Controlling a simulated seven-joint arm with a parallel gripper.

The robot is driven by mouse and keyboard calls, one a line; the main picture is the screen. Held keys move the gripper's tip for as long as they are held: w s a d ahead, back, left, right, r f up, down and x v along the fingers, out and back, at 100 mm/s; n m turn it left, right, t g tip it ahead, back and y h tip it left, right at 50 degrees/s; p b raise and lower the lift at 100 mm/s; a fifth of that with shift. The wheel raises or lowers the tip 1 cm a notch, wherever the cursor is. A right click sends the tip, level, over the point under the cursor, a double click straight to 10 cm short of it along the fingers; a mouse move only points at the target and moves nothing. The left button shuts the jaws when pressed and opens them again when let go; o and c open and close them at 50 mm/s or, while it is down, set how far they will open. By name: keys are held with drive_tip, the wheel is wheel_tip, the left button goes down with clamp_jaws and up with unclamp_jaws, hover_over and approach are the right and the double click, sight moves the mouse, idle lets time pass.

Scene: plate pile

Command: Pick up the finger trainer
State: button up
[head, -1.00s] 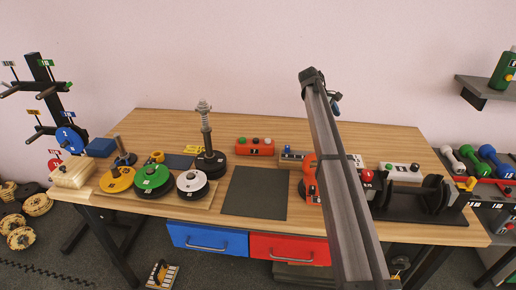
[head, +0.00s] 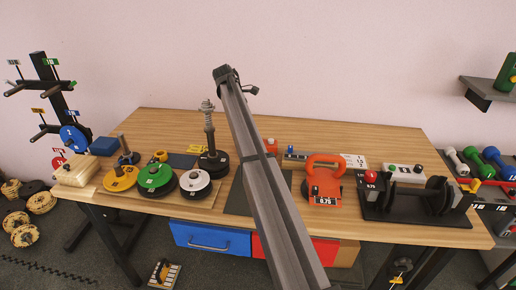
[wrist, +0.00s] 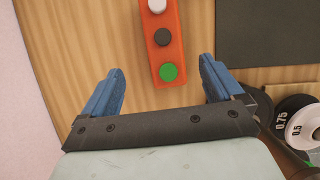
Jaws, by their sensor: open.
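The finger trainer appears to be the orange bar with white, dark and green buttons (wrist: 166,45) in the wrist view. It lies flat on the wooden table. In the head view only its right end (head: 271,146) shows; my arm hides the rest. My gripper (wrist: 162,66) has two blue fingers spread apart, with nothing held. The bar's green-button end lies between the fingers in the picture, with space on both sides. The height of the fingers above it is hard to tell. In the head view my gripper is hidden behind my arm.
A dark mat (wrist: 267,32) lies beside the bar. Weight plates (wrist: 300,122) are close to the right finger in the wrist view. A spring post (head: 209,130), an orange kettlebell (head: 324,186) and a black dumbbell stand (head: 418,208) are also on the table.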

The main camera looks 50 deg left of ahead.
drive_tip(key=x, duration=0.6)
drive_tip(key=shift+d+x, duration=0.15)
drive_tip(key=shift+x, duration=1.15)
drive_tip(key=shift+d+x, duration=0.15)
drive_tip(key=shift+x, duration=1.2)
drive_tip(key=shift+s, duration=0.15)
drive_tip(key=shift+c, duration=0.3)
drive_tip(key=c, duration=1.2)
